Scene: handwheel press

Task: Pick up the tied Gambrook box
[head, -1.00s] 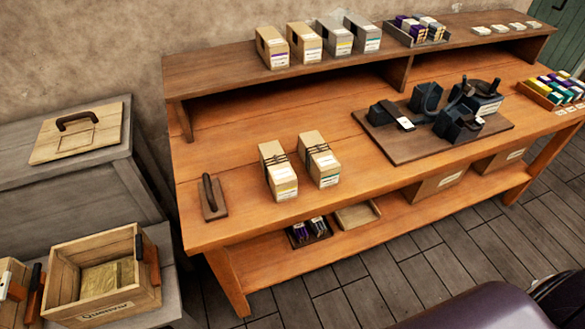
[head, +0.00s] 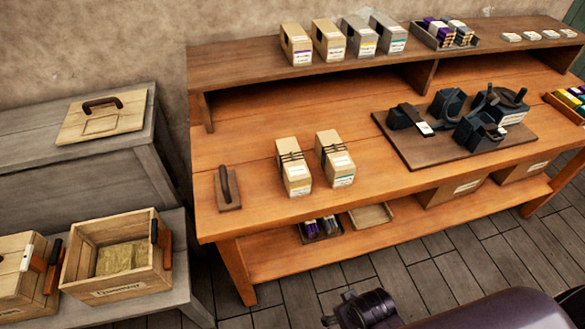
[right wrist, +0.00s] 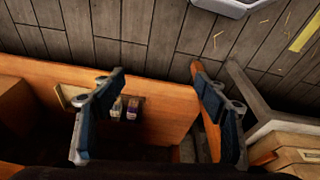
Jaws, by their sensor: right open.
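Two tan boxes tied with dark cord stand upright and side by side on the front of the orange workbench. The left tied box (head: 294,174) has a yellow stripe on its label, and the right tied box (head: 337,165) has a green one. The names are too small to read, so I cannot tell which is Gambrook. My right gripper (right wrist: 160,78) is open and empty in the right wrist view, above the floor and the bench's lower shelf, with no tied box between its fingers. My left gripper is not in view.
A wooden handle block (head: 227,193) stands left of the boxes. The press (head: 478,112) on its board is to the right. Untied boxes (head: 329,41) line the raised shelf behind. Crates (head: 117,257) sit at the lower left. The bench between boxes and press is clear.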

